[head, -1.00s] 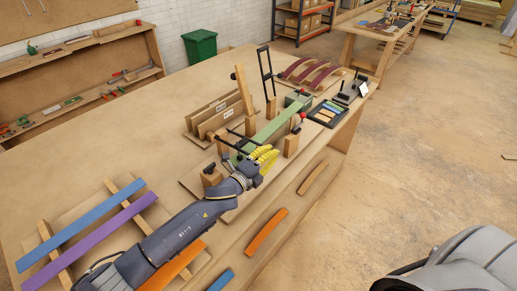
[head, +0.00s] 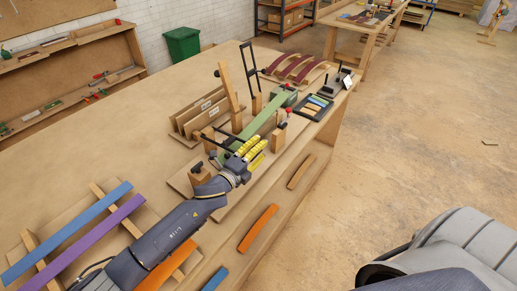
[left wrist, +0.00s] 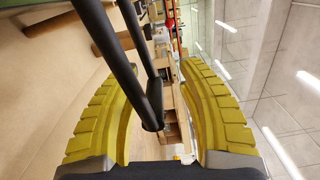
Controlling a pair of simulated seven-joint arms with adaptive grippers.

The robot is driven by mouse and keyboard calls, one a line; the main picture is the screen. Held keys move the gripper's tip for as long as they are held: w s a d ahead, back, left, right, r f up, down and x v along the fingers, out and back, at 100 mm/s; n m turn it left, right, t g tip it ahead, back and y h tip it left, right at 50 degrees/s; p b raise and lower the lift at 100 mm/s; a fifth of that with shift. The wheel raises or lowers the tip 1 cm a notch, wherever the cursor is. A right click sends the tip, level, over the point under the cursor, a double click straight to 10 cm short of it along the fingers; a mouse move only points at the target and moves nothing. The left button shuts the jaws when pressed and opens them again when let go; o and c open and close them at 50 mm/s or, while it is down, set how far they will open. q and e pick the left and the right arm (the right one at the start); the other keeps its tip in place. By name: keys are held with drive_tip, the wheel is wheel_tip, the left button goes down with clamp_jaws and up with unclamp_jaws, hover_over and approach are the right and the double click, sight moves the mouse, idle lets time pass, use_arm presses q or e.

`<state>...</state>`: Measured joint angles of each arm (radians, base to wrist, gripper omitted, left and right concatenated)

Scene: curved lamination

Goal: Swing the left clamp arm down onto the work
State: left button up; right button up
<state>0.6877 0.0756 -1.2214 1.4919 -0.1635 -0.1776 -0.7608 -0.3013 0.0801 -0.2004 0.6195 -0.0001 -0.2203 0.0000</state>
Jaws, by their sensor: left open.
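The left clamp arm (head: 220,133) is a black two-bar frame, low and near level over the near end of the green strip (head: 266,118). Whether it touches the strip I cannot tell. My left gripper (head: 247,152) is open beside it, its yellow fingers spread. In the left wrist view, the clamp arm's black bars (left wrist: 122,60) and their end crosspiece pass between the fingers of the left gripper (left wrist: 150,85), not gripped. Another black clamp arm (head: 248,70) stands upright at the far end of the strip. My right gripper is not in view.
A wooden rack (head: 196,118) and tall slanted post (head: 227,82) stand left of the strip. A wooden block (head: 280,138) stands to its right. A tray of coloured pieces (head: 315,107) lies beyond. Blue (head: 70,232) and purple (head: 85,240) strips lie at the front left.

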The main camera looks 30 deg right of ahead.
use_arm(q)
drive_tip(key=v, duration=1.2)
idle(0.4)
